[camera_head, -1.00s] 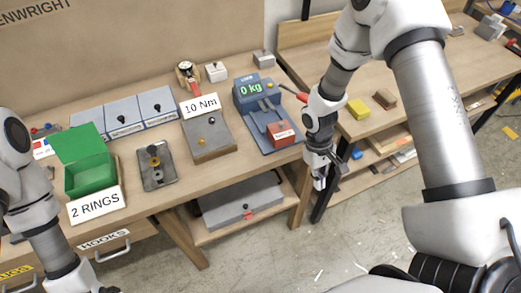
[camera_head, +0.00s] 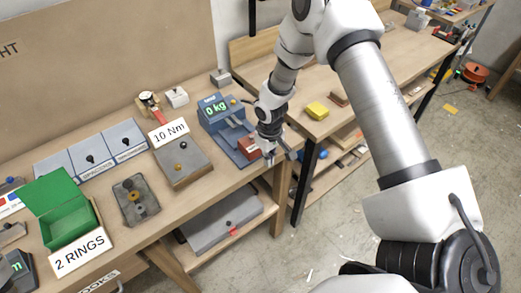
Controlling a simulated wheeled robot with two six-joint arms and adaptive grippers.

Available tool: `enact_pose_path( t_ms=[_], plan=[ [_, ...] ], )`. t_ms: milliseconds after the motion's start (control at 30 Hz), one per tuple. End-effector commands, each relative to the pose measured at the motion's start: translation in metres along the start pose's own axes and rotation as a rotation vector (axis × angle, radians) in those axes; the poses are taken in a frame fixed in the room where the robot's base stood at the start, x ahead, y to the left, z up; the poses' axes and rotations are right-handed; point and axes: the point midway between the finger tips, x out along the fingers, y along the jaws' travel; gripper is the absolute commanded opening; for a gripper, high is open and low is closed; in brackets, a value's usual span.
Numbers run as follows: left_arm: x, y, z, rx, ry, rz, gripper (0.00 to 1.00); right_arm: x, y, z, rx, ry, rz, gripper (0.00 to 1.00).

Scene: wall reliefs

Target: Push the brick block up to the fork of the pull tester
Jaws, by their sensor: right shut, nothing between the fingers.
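The pull tester (camera_head: 213,104) is a blue device on a blue base at the right end of the near bench, its display reading 0 kg. Its grey fork (camera_head: 236,122) lies in front of the display. The small red brick block (camera_head: 249,148) sits on the front of the base, a little apart from the fork and partly hidden by my right arm. My right gripper (camera_head: 281,158) is shut and empty, just right of the block at the bench edge. I cannot tell whether it touches the block. My left gripper is out of view.
A 10 Nm plate (camera_head: 184,168) lies left of the tester, with a grey plate (camera_head: 134,199) and an open green box (camera_head: 66,216) further left. A second bench with a yellow block (camera_head: 317,110) stands to the right, across a gap.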

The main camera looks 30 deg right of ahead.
Motion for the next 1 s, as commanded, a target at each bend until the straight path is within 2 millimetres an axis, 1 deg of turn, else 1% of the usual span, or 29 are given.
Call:
enact_pose_path(
  t_ms=[33,67,100,133,200,300,400,667,767,833,900,1000],
  plan=[
    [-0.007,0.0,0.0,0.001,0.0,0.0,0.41,0.009,0.0,0.001,0.0,-0.005,0.001,0.0],
    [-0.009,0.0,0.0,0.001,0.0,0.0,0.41,0.015,0.0,0.001,-0.001,-0.004,0.001,0.0],
    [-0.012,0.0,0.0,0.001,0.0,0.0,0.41,0.01,0.001,-0.011,-0.001,0.002,0.004,0.0],
    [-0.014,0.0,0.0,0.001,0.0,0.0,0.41,0.01,0.0,-0.017,-0.001,0.004,0.004,0.0],
    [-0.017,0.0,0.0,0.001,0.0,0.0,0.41,0.011,0.0,-0.027,-0.001,0.002,0.002,0.0],
    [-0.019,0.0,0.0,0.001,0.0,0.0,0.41,0.012,0.0,-0.036,-0.001,0.0,0.001,0.0],
    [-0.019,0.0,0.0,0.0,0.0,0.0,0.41,0.013,0.0,-0.04,0.0,0.001,-0.001,0.0],
    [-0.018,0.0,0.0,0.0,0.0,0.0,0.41,0.014,0.0,-0.04,0.0,0.001,-0.001,0.0],
    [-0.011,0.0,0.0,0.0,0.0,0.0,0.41,0.017,0.0,-0.046,-0.001,0.001,0.001,0.0],
    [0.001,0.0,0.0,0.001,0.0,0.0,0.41,0.021,0.001,-0.057,-0.001,0.003,0.003,0.0],
    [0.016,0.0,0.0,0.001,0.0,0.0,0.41,0.024,0.001,-0.072,-0.002,0.007,0.004,0.0],
    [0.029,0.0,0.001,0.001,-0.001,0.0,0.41,0.02,0.0,-0.089,-0.001,0.005,0.002,0.0]
  ],
)
